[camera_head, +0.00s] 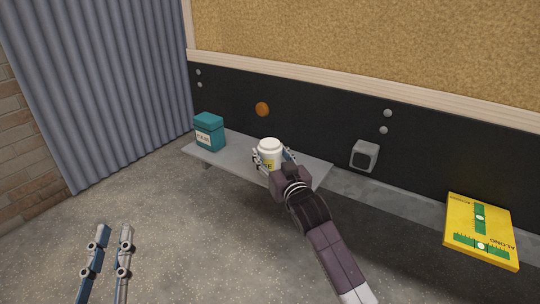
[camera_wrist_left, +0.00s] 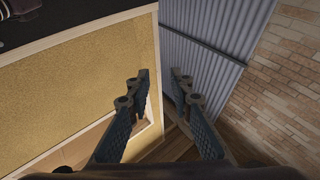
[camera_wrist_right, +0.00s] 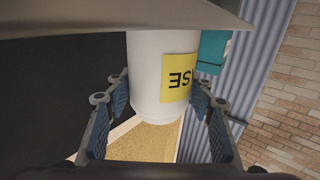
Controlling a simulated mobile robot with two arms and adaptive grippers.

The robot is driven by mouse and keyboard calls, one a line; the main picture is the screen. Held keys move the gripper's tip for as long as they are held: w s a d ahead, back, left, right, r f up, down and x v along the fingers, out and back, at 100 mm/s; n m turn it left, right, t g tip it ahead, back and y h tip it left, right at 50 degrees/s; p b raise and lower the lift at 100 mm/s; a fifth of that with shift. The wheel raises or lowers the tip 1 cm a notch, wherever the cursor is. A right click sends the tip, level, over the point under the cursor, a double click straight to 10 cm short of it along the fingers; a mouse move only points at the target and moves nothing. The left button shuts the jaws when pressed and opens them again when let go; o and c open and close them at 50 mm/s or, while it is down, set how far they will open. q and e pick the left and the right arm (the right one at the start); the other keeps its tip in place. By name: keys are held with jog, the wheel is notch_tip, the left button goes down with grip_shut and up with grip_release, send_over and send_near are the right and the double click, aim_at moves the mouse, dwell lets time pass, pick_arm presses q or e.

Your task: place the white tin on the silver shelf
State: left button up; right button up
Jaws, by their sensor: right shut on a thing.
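The white tin (camera_head: 270,150), with a yellow label, is at the silver shelf (camera_head: 230,163), around the shelf's middle. My right gripper (camera_head: 272,160) is around the tin, one finger on each side, and is shut on it. In the right wrist view the tin (camera_wrist_right: 150,75) stands between the fingers (camera_wrist_right: 158,112), its base close to or on the shelf; I cannot tell whether they touch. My left gripper (camera_head: 108,236) is open and empty at the lower left, away from the shelf. The left wrist view shows its fingers (camera_wrist_left: 158,80) apart with nothing between them.
A teal box (camera_head: 209,132) stands on the shelf's left end, left of the tin. A yellow box (camera_head: 480,230) lies at the right. A grey square fixture (camera_head: 364,156) and an orange round thing (camera_head: 262,109) are against the black wall panel. The shelf's right part looks bare.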

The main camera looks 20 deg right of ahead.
aim_at(274, 159)
jog(key=shift+r, duration=0.1)
jog(key=o, duration=1.5)
pick_arm(q)
jog(key=shift+r, duration=0.1)
pick_arm(e)
jog(key=shift+o, duration=0.2)
jog(key=shift+s, duration=0.15)
jog(key=s+p, duration=0.1)
jog(key=s, duration=0.3)
jog(key=shift+s, duration=0.25)
pick_arm(q)
notch_tip(274, 159, down, 15)
jog(key=a+g+y+p, duration=0.2)
jog(key=g, duration=0.5)
jog(key=shift+s+g+y, duration=0.3)
jog(key=shift+s+y, duration=0.1)
jog(key=shift+s, duration=0.05)
pick_arm(e)
jog(key=s+a+f+n+g+y, duration=0.1)
jog(key=s+a+f, duration=0.1)
jog(key=s, duration=0.6)
jog(key=s+a+f+g+y, duration=0.1)
jog(key=s+a+f+g, duration=0.1)
jog(key=s, duration=0.6)
jog(key=s+a+f+n+g+y, duration=0.1)
jog(key=s+a+f, duration=0.2)
jog(key=s+a, duration=0.3)
jog(key=shift+s+f+n, duration=0.25)
jog(key=shift+s+n, duration=0.05)
jog(key=shift+s, duration=0.6)
